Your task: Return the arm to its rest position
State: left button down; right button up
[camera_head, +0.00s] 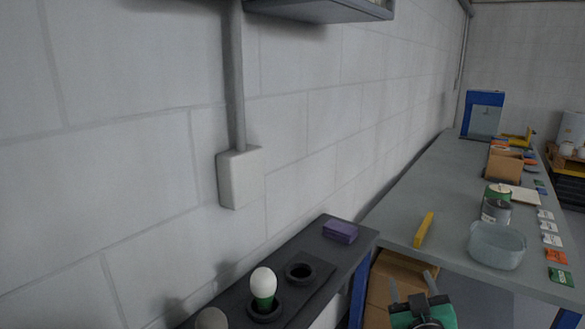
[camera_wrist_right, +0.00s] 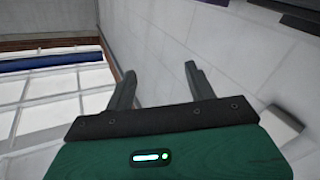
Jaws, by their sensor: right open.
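My right gripper (camera_head: 413,285) shows at the bottom of the head view, green with dark fingers. Its fingers are apart with nothing between them. It is in front of the gap between the dark bench and the long grey table. The right wrist view shows the same gripper (camera_wrist_right: 158,84) open and empty, with the block wall behind it. My left gripper is in neither view.
A dark bench (camera_head: 345,262) holds a green-and-white bulb-shaped item (camera_head: 264,288), an empty round socket (camera_head: 299,271) and a purple block (camera_head: 340,231). Cardboard boxes (camera_head: 390,275) stand below.

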jog(key=s+f+g, duration=0.8)
jog(key=s+f, duration=0.5)
jog(key=f, duration=0.5)
jog(key=s+a+f+g+y, duration=0.1)
jog(key=s+f+g, duration=0.3)
jog(key=s, duration=0.5)
jog(key=s+a+f+g+y, duration=0.1)
jog(key=s+f+g, duration=0.3)
jog(key=s, duration=0.6)
notch_tip(320, 180, down, 24)
jog(key=w+p, duration=0.2)
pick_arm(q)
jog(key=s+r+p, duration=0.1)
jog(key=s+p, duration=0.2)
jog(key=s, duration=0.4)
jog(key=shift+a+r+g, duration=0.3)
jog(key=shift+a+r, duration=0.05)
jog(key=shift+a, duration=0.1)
pick_arm(e)
jog(key=s+d+f, duration=0.2)
jog(key=s+f, duration=0.8)
jog(key=f, duration=0.1)
jog(key=s+d+f+g, duration=0.1)
jog(key=s+f, duration=0.9)
jog(key=f, duration=0.1)
jog(key=shift+s+d+f, duration=0.3)
jog(key=shift+s+d, duration=0.05)
jog(key=shift+d, duration=0.05)
